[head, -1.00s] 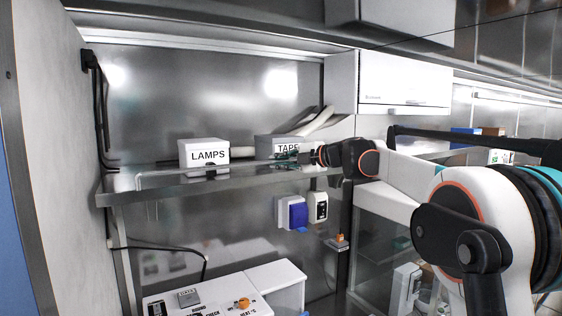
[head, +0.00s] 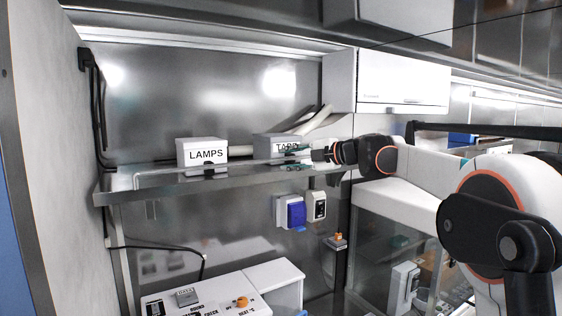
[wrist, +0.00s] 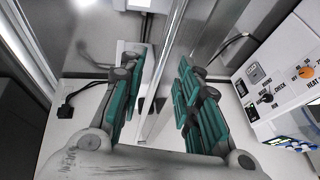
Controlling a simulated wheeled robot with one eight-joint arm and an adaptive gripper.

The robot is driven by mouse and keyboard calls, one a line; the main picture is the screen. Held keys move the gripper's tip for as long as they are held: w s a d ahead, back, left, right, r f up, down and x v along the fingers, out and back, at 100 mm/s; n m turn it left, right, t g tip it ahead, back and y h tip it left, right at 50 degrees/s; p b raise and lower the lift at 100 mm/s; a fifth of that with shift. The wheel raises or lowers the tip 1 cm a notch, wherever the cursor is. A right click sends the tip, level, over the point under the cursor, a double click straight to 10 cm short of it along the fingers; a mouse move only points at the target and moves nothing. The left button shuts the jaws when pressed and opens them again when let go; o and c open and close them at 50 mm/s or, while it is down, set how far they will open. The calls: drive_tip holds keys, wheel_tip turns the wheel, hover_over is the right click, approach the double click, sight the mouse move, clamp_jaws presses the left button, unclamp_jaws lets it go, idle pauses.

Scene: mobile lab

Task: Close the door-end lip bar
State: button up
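A metal shelf (head: 240,183) runs across the back of the bay. A thin pale bar (head: 140,180) shows along its front edge at the left end; I take it for the lip bar, and its exact position is hard to tell. My gripper (head: 296,158) is over the right part of the shelf, in front of the TAPE box (head: 262,146), and partly covers its label. In the wrist view, the green fingers of my gripper (wrist: 160,90) are apart. A bright metal edge (wrist: 172,75) shows between them, and I cannot tell whether they touch it.
The LAMPS box (head: 205,154) stands on the shelf at the left. A white wall cabinet (head: 402,80) hangs above my arm. A blue-lidded socket (head: 293,212) is on the wall below the shelf. A white control unit (head: 245,285) stands lower down. Black cables (head: 100,110) run along the left wall.

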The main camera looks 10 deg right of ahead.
drive_tip(key=v, duration=0.7)
